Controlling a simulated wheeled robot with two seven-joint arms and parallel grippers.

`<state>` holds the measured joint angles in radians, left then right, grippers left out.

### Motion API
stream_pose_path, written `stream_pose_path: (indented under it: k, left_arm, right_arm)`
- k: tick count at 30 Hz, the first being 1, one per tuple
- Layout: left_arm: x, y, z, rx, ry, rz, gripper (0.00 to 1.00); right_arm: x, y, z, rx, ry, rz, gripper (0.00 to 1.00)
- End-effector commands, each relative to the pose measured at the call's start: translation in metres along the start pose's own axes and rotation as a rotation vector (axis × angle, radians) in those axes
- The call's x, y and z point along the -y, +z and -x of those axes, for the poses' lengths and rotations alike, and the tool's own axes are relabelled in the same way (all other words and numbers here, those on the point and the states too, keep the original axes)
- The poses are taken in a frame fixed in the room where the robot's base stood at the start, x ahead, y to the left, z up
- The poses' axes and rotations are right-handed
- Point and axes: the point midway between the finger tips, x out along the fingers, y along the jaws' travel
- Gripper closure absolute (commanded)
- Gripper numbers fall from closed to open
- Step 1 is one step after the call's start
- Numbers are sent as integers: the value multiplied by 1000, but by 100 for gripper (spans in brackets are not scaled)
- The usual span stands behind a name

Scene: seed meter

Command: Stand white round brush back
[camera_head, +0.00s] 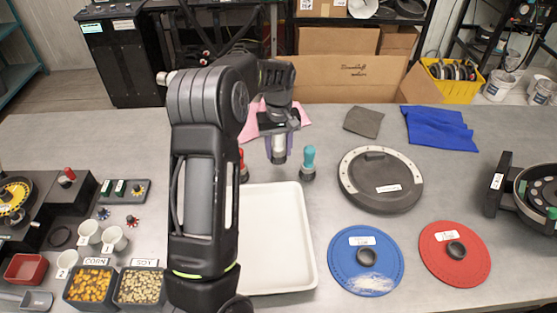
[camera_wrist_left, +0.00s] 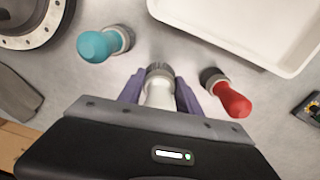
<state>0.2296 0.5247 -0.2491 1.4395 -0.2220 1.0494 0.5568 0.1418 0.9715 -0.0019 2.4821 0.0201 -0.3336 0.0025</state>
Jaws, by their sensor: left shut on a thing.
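The white round brush (camera_head: 279,147) is upright in my left gripper (camera_head: 278,128), bristle end down, between the teal and red brushes. In the left wrist view the purple fingers of the left gripper (camera_wrist_left: 160,92) close on both sides of the white brush (camera_wrist_left: 158,88), with its grey bristle ring pointing away from me. I cannot tell whether the bristles touch the table. The teal brush (camera_head: 308,164) stands just right of it, and also shows in the left wrist view (camera_wrist_left: 100,44). The red brush (camera_wrist_left: 231,97) is mostly hidden behind my arm in the head view.
A white tray (camera_head: 303,247) lies just in front of the brushes. A dark round plate (camera_head: 381,198) is to the right, with blue (camera_head: 352,273) and red (camera_head: 468,269) discs nearer. A pink cloth (camera_head: 301,113) lies behind the gripper. Seed bins and cups stand left.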

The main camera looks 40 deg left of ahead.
Motion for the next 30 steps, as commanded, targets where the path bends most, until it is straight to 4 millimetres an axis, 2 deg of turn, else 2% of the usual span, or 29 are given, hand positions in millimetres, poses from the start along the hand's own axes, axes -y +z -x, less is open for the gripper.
stream_pose_path:
  k: [9, 22, 23, 30]
  left_arm:
    - [1, 1, -45, 3, -2, 0, 100]
    - [0, 0, -52, 1, -1, 0, 100]
    - [0, 0, -50, 1, -1, 0, 57]
    - [0, 0, -50, 1, -1, 0, 37]
  right_arm:
    - [0, 0, 0, 0, 0, 0, 64]
    - [-1, 0, -4, -1, -1, 0, 64]
    - [0, 0, -2, -1, -1, 0, 64]
    - [0, 0, -2, -1, -1, 0, 64]
